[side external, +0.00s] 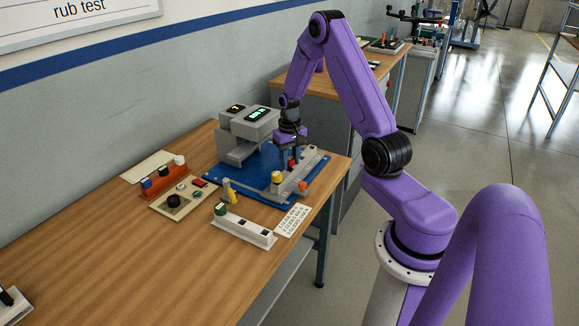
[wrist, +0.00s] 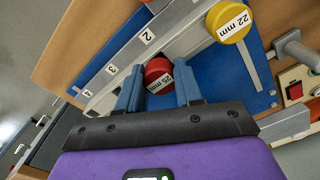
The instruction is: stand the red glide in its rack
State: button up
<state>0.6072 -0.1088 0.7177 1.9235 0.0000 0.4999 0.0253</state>
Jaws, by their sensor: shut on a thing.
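The red glide, marked "25 mm" (wrist: 158,74), is between the blue fingers of my gripper (wrist: 157,84) in the wrist view. My gripper is shut on it. In the side view my gripper (side external: 290,157) points down over the blue mat, and the red glide shows only as a small patch between the fingers. It is beside a grey numbered rail (wrist: 122,62); I cannot tell whether they touch. A white rack (side external: 250,231) with dark openings stands at the front, a green-topped piece at its left end. An orange rack (side external: 166,184) stands to the left. Neither is marked as the red glide's.
A yellow piece marked "22 mm" (wrist: 229,20) stands at the rail, close to my gripper. A grey machine with lit displays (side external: 246,122) stands behind on the blue mat (side external: 228,175). A control box (side external: 178,203) and a printed card (side external: 292,220) lie nearby.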

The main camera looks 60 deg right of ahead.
aim_at(290, 158)
jog(key=shift+r, duration=1.55)
jog(key=shift+r, duration=0.2)
jog(key=shift+r, duration=1.85)
notch_tip(290, 158, up, 6)
jog(key=s+a+f, duration=0.1)
jog(key=s+a, duration=0.2)
jog(key=a, duration=0.9)
jog(key=s+a+f, duration=0.1)
jog(key=s+a, duration=0.3)
jog(key=a, duration=0.9)
jog(key=shift+a, duration=0.25)
